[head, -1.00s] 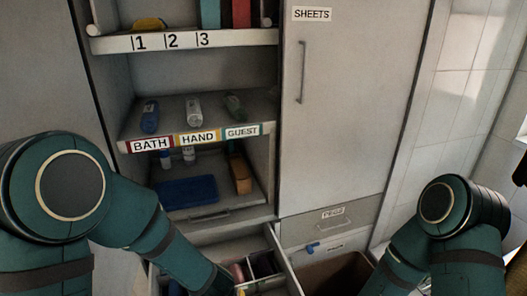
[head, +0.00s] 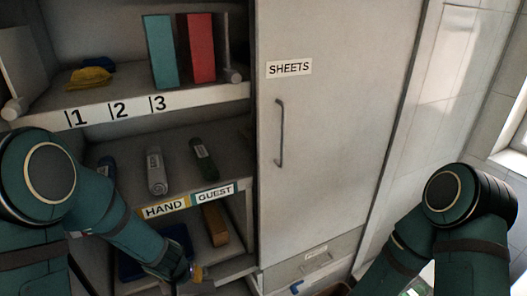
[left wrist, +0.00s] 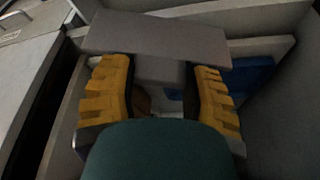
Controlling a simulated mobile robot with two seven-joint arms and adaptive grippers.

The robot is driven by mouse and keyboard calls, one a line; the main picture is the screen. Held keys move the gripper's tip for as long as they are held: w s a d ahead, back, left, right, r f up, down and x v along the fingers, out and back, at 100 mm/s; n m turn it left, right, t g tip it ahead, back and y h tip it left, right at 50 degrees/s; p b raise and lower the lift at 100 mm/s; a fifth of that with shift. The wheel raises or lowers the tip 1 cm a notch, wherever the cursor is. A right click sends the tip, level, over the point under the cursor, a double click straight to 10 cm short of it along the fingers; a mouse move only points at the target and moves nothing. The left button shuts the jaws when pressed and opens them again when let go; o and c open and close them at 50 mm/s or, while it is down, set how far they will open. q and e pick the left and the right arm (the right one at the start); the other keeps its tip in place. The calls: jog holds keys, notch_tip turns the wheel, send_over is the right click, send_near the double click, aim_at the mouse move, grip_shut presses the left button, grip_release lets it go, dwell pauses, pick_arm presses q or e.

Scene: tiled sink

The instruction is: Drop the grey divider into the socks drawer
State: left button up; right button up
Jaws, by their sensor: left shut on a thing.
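In the left wrist view a flat grey divider (left wrist: 155,36) lies across the tips of my left gripper (left wrist: 162,75), whose yellow-padded fingers are shut on its narrower part. In the head view only a bit of my left gripper (head: 197,273) shows, low in front of the cabinet's lower shelf, and the divider cannot be made out there. Pale panel edges and dark gaps lie behind the divider in the wrist view; I cannot tell which drawer they belong to. No socks label is readable. My right gripper is outside the views.
The shelf labelled HAND and GUEST (head: 188,201) holds several bottles. A blue tray (head: 140,262) and an orange-brown block (head: 215,224) sit below it. Upright teal and red books (head: 200,48) stand above. The SHEETS door (head: 325,130) is closed.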

pick_arm(q)
jog(key=w+a+r+p, duration=0.3)
jog(key=w+a, duration=0.1)
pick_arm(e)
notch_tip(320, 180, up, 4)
pick_arm(q)
notch_tip(320, 180, down, 6)
jog(key=b, duration=0.4)
jog(key=shift+w+a+f+n, duration=0.25)
jog(key=shift+w+n, duration=0.05)
jog(key=shift+n, duration=0.1)
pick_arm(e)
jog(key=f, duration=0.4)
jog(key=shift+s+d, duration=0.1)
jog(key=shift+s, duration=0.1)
pick_arm(q)
jog(key=o, duration=1.2)
jog(key=shift+r, duration=0.15)
jog(key=shift+v, duration=5.85)
